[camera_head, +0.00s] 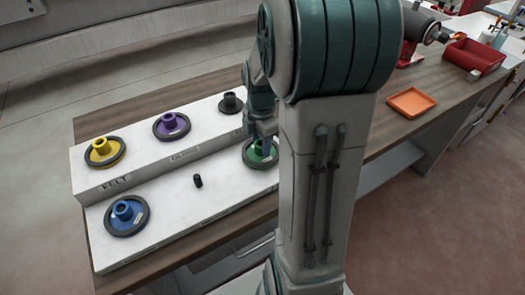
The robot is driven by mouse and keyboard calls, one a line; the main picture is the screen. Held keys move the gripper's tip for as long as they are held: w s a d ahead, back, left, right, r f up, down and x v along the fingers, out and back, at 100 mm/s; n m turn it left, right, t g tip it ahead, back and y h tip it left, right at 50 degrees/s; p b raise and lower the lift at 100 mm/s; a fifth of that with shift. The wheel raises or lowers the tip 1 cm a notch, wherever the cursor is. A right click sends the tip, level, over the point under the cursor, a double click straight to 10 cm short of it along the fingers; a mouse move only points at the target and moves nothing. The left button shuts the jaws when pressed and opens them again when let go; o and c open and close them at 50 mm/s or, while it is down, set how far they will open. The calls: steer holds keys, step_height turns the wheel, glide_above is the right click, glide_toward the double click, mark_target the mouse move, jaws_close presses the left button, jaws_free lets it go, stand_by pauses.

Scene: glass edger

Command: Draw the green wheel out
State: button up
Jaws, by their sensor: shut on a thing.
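The green wheel (257,157) has a dark rim and sits at the right end of the lower tier of a white two-step stand (160,207). My arm hides its right side. My gripper (263,141) comes down over the wheel from above and is shut on it at its raised middle. The fingertips are small and partly hidden. I cannot tell whether the wheel is clear of the step.
A blue wheel (125,216) and a bare black peg (198,181) share the lower tier. Yellow (103,152) and purple (171,126) wheels and a dark piece (231,104) are above. An orange tray (411,102) lies right, before a red bin (473,54).

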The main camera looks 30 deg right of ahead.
steer(key=shift+r, duration=0.15)
steer(key=shift+r+p, duration=2.2)
steer(key=shift+r, duration=0.65)
step_height(320, 180, up, 4)
steer(key=p, duration=0.3)
